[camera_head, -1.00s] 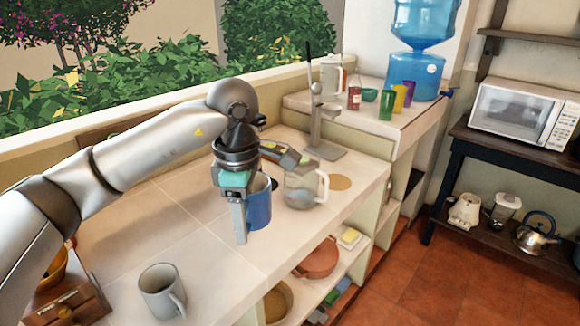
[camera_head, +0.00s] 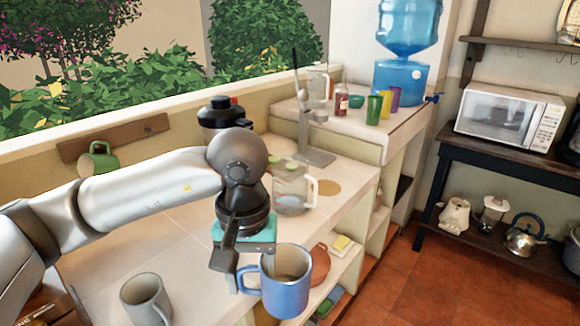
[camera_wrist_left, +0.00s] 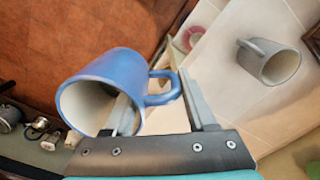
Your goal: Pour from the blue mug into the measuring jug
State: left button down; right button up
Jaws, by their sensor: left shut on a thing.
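The blue mug (camera_head: 287,292) hangs near the front edge of the counter in the head view, roughly upright, its open top showing. My left gripper (camera_head: 236,278) is shut on its handle, at the mug's left. In the left wrist view the mug (camera_wrist_left: 98,85) is beside the fingers of my left gripper (camera_wrist_left: 165,90), its handle between them. Its contents cannot be made out. The clear jug with a pale handle (camera_head: 291,190), which looks like the measuring jug, stands on the counter behind and apart from the mug. My right gripper is not in view.
A grey mug (camera_head: 146,301) stands on the counter at front left. A grey stand (camera_head: 312,150) and a black-topped container (camera_head: 220,118) stand near the jug. Coloured cups (camera_head: 384,102) and a water dispenser (camera_head: 403,85) are on the raised ledge behind. Open shelves lie below the counter edge.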

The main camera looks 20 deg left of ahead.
aim_at(290, 176)
jog(key=i+l+u, duration=0.75)
jog(key=i+l, duration=0.2)
jog(key=i+l+u, duration=0.35)
jog(key=l, duration=0.35)
